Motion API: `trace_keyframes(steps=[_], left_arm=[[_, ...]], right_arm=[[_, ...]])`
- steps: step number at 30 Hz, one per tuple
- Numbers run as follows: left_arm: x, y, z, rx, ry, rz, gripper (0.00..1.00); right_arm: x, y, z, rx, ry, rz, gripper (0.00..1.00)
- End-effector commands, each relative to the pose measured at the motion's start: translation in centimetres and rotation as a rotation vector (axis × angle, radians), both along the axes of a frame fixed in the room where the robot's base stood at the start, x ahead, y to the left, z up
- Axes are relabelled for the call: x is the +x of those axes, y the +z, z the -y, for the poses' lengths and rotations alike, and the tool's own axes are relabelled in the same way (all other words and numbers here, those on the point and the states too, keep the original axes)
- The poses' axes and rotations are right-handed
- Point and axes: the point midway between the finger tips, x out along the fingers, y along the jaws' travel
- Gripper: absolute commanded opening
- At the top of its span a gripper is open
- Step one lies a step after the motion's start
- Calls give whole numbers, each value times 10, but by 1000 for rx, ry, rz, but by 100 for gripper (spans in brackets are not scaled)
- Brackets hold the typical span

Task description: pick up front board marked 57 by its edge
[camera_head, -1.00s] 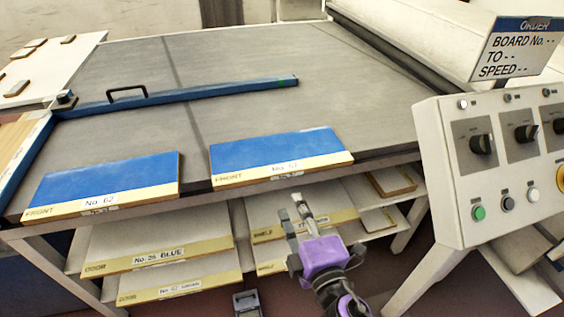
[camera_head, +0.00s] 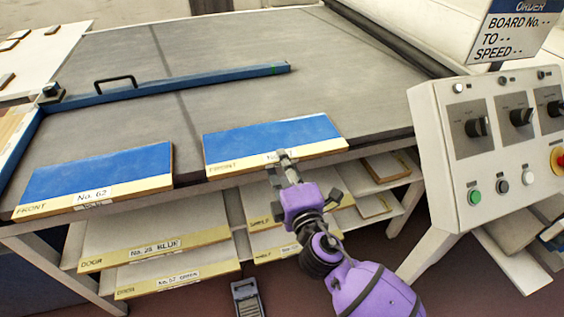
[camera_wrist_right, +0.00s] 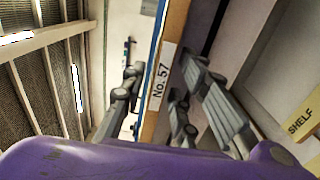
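The front board marked 57 (camera_head: 250,140) has a blue top and a cream front strip. It lies at the front edge of the grey table, and my gripper partly covers its number in the head view. My right gripper (camera_head: 288,164) is at the middle of its front edge. In the right wrist view the label "No. 57" on the board (camera_wrist_right: 161,85) is readable, and the open fingers of the gripper (camera_wrist_right: 158,108) stand on either side of the edge. I cannot tell whether either finger touches it. My left gripper is not in view.
A similar blue front board marked 62 (camera_head: 95,176) lies to the left. Below are shelves with several boards (camera_head: 160,250). A control panel (camera_head: 490,150) stands at the right. A blue bar with a handle (camera_head: 190,83) crosses the table (camera_head: 300,55).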

Motion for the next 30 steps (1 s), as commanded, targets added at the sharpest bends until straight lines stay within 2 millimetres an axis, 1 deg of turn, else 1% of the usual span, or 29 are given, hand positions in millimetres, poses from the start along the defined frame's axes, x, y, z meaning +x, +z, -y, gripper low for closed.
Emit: trace_keyframes(steps=[3,6,14,27,30], left_arm=[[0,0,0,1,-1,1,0],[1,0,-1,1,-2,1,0],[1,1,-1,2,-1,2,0],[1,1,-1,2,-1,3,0],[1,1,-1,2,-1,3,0]], right_arm=[[7,-1,-2,0,1,-1,28],[9,0,-3,0,1,-1,28],[9,0,-3,0,1,-1,28],[9,-1,-3,0,0,-1,0],[9,-1,-3,0,0,-1,0]])
